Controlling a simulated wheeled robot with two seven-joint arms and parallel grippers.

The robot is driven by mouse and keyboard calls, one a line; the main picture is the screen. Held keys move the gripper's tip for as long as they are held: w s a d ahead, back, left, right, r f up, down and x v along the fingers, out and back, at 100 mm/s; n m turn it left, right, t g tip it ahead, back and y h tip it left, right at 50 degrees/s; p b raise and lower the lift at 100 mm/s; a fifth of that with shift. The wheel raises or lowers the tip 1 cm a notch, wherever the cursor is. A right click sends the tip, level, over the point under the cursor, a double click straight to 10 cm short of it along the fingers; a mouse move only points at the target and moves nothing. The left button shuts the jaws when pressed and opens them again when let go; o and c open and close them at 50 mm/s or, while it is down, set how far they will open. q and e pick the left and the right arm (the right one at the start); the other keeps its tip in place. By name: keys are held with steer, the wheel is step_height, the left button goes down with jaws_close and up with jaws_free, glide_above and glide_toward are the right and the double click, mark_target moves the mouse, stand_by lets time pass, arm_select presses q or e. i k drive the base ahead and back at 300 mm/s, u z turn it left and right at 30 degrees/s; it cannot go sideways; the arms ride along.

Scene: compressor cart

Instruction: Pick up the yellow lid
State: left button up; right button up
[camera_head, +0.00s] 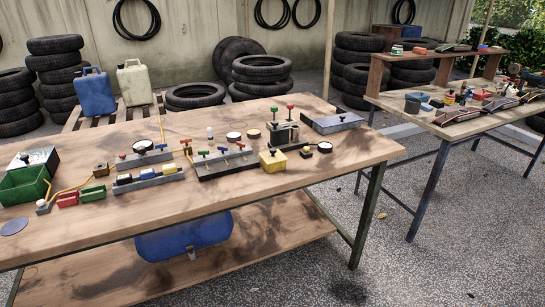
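A yellow box-like piece with a small dark knob on top (273,160) sits near the front right of the wooden workbench (220,200). It is the largest yellow item on the bench; I cannot tell whether it is a separate lid or a lid on a box. Neither of my grippers shows in the head view.
A grey rack with coloured valve handles (225,162) stands just left of the yellow piece, and a dark block with red and green knobs (284,133) stands behind it. The bench's front right is clear.

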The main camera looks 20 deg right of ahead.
mark_target(274, 156)
steer(key=u, duration=0.3)
steer(key=i, duration=1)
steer(key=z, duration=0.45)
